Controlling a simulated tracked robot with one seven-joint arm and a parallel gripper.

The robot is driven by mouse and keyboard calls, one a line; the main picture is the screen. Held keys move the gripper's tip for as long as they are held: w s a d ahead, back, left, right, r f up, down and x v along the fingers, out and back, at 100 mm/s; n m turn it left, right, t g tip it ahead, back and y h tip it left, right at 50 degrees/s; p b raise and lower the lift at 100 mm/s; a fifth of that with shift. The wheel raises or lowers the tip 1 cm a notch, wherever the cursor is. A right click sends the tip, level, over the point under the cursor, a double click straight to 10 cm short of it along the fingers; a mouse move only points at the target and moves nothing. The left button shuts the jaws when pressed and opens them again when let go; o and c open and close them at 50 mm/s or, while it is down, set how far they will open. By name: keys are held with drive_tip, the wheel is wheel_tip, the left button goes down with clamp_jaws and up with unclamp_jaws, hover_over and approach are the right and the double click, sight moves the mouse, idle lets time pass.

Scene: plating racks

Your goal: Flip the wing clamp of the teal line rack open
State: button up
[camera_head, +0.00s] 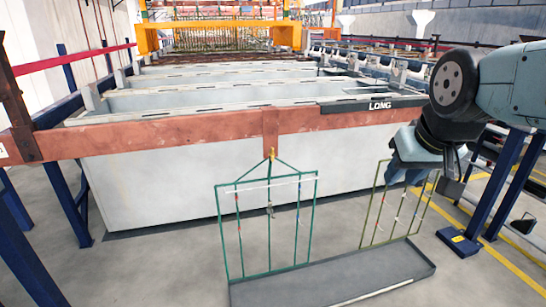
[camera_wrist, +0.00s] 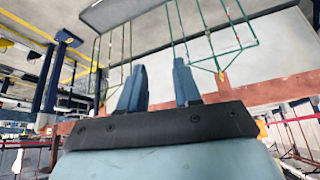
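The teal line rack (camera_head: 222,232) is a thin wire frame with a triangular top, hanging from a yellow hook on the brown beam at the centre of the head view. A small grey piece (camera_head: 270,211) sits on its middle rod; I cannot tell whether this is the wing clamp or how it is set. The teal rack also shows at the upper right of the wrist view (camera_wrist: 208,33). My gripper (camera_head: 408,176) is right of it, in front of an olive rack (camera_head: 367,215). In the wrist view its two blue fingers (camera_wrist: 159,66) stand apart with nothing between them.
A grey shallow tray (camera_head: 335,283) lies below both racks. A long white tank (camera_head: 170,185) stands behind them, with the brown beam (camera_head: 190,130) along its upper front. Blue posts (camera_head: 505,180) stand at the right. Open floor (camera_head: 160,265) lies left of the tray.

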drive_tip(key=w+a+f+t, duration=0.1)
drive_tip(key=w+a, duration=0.1)
drive_tip(key=w, duration=0.4)
drive_tip(key=w+a+f+t, duration=0.1)
drive_tip(key=w+f, duration=0.1)
drive_tip(key=w, duration=0.4)
drive_tip(key=n+t+y, duration=0.3)
drive_tip(key=t+y, duration=0.2)
drive_tip(key=t, duration=0.4)
approach(273, 154)
drive_tip(key=x, duration=0.8)
drive_tip(key=shift+w+a, duration=0.1)
drive_tip(key=shift+w, duration=0.15)
drive_tip(key=shift+c, duration=0.3)
clamp_jaws()
